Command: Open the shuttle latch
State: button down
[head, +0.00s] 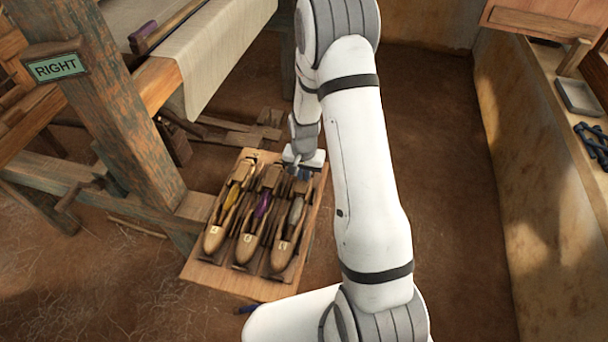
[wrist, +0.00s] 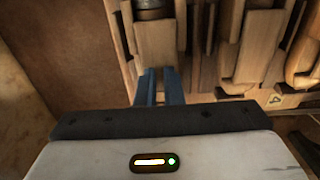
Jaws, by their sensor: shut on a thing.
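Three wooden shuttles lie side by side in a wooden tray (head: 222,280): the left shuttle (head: 215,238) has a yellow bobbin, the middle shuttle (head: 247,246) a purple one, the right shuttle (head: 282,252) a grey one. My gripper (head: 303,172) is at the far right end of the tray, by the right shuttle's end. In the wrist view its blue fingers (wrist: 160,88) are close together at the near edge of a wooden latch block (wrist: 157,45), shut on it. The exact contact between the fingertips is hard to see.
The loom's post with a RIGHT sign (head: 57,67) and cloth (head: 215,60) stand left of the tray. A wall ledge with a grey tray (head: 579,97) and dark tools (head: 592,143) runs along the right. The earth floor (head: 440,130) between is clear.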

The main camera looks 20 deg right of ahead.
dwell(0.4)
jog(key=n+b, duration=0.3)
jog(key=n, duration=0.1)
jog(key=shift+f+n, duration=0.1)
jog(key=shift+n, duration=0.3)
jog(key=n+b, duration=0.3)
jog(key=n, duration=0.3)
jog(key=n+b, duration=0.2)
jog(key=n, duration=0.5)
dwell(0.4)
jog(key=c, duration=1.6)
grip_release()
jog(key=shift+o, duration=0.2)
jog(key=shift+r, duration=0.2)
